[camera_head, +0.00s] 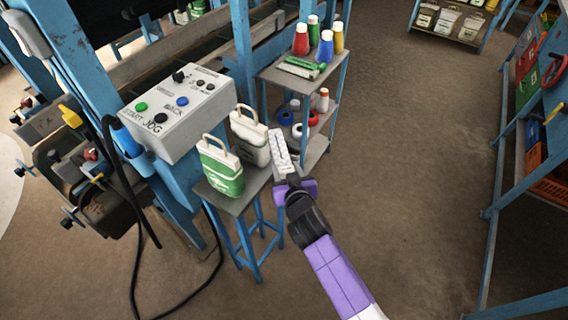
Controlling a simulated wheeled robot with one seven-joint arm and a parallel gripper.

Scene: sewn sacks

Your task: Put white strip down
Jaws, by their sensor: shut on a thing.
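A white strip (280,149) with small marks along it is held in my gripper (287,180). The gripper is shut on the strip's near end, and the strip points up and away from it. The strip shows just right of a white sack (249,138) on a small blue-legged stand (229,203). I cannot tell whether the strip touches the stand or is above it. My purple and black arm reaches in from the bottom right.
A green and white sack (221,167) stands on the small stand, left of the white one. A grey control box (181,110) is behind it at left. A shelf unit (316,88) with coloured thread cones stands behind. Open floor (420,170) lies to the right, before a blue rack (505,150).

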